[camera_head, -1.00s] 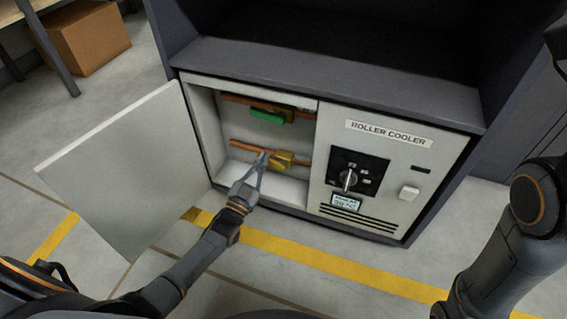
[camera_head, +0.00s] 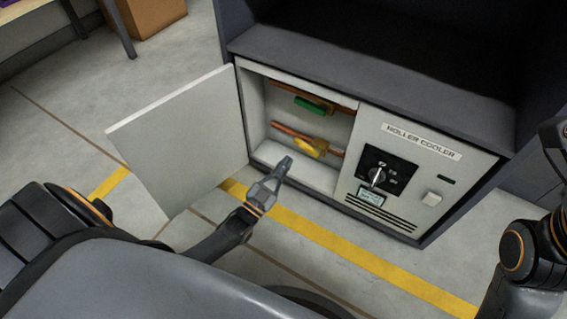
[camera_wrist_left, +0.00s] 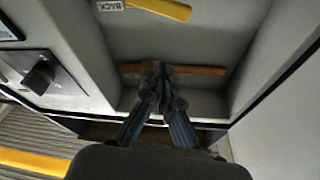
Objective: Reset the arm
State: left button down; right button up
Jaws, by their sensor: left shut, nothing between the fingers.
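My left gripper (camera_head: 284,164) is shut and empty, in front of and below the open compartment of the roller cooler (camera_head: 425,160). Its fingers (camera_wrist_left: 158,88) are together in the left wrist view. Inside the compartment, a yellow valve handle (camera_head: 312,147) sits on the lower copper pipe (camera_head: 285,130), and a green handle (camera_head: 310,104) sits on the upper pipe. The gripper is apart from both handles. A yellow handle (camera_wrist_left: 162,9) also shows at the top of the left wrist view, beside a tag. My right arm (camera_head: 525,260) is at the right edge; its gripper is out of frame.
The white cabinet door (camera_head: 180,140) stands open left of the compartment. A cardboard box (camera_head: 150,14) is at the back left. The floor in front is clear.

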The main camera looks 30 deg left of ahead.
pick_arm(q)
jog(key=shift+s+f, duration=0.1)
jog(key=shift+s, duration=0.2)
dwell(0.4)
